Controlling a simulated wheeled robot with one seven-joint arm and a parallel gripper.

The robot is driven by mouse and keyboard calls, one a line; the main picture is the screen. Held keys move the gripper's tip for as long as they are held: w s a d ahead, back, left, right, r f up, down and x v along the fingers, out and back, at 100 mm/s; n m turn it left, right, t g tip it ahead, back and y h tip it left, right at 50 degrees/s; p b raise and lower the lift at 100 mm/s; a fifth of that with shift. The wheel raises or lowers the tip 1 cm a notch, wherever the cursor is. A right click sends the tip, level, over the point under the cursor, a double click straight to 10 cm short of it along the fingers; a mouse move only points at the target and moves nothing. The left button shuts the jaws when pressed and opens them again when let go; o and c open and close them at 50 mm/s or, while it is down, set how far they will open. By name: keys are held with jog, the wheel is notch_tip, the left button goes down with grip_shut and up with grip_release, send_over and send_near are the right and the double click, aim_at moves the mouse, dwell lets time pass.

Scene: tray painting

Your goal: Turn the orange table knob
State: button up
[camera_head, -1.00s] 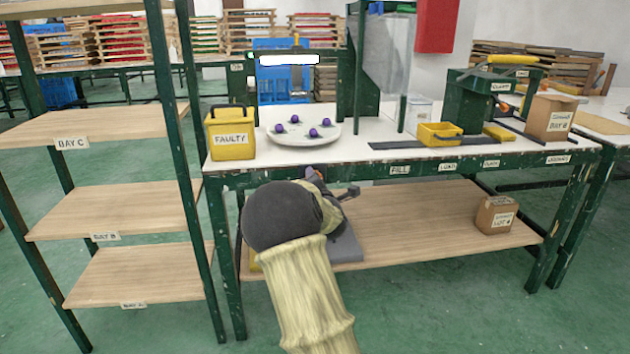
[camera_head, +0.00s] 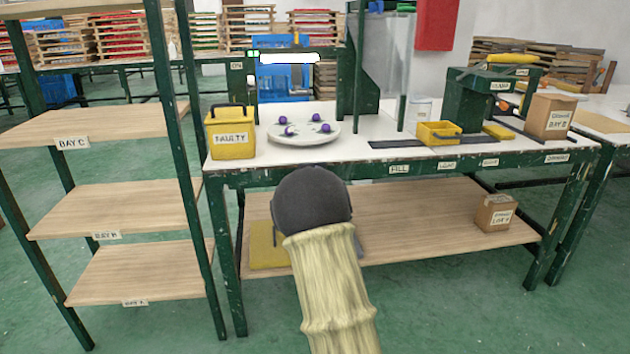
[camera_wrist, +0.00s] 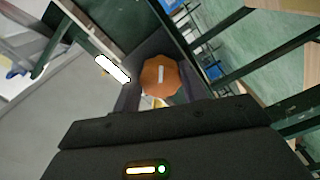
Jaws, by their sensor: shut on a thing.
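The orange knob (camera_wrist: 161,77) shows in the wrist view as a faceted disc with a white line across its face. The line runs nearly upright in that picture. My gripper (camera_wrist: 159,93) has a dark finger on each side of the knob and is shut on it. In the head view my dark round wrist and pale sleeve stand before the table's front edge (camera_head: 366,172). They hide both the knob and my fingers there.
On the table are a yellow FAULTY box (camera_head: 230,133), a white plate (camera_head: 303,139) with several purple balls, and a yellow bin (camera_head: 438,133). A wooden rack (camera_head: 112,183) stands at left. A cardboard box (camera_head: 494,212) sits on the lower shelf (camera_head: 430,215).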

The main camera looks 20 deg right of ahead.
jog(key=m, duration=0.9)
jog(key=m+p, duration=0.1)
jog(key=m, duration=0.8)
jog(key=m+p, duration=0.1)
jog(key=m, duration=0.8)
jog(key=shift+a+f+m, duration=0.2)
jog(key=shift+a+m, duration=0.1)
jog(key=shift+m, duration=0.1)
jog(key=o, duration=0.9)
jog(key=shift+c, duration=0.2)
jog(key=shift+o, duration=0.6)
jog(key=shift+d+r, duration=0.1)
jog(key=shift+r, duration=0.05)
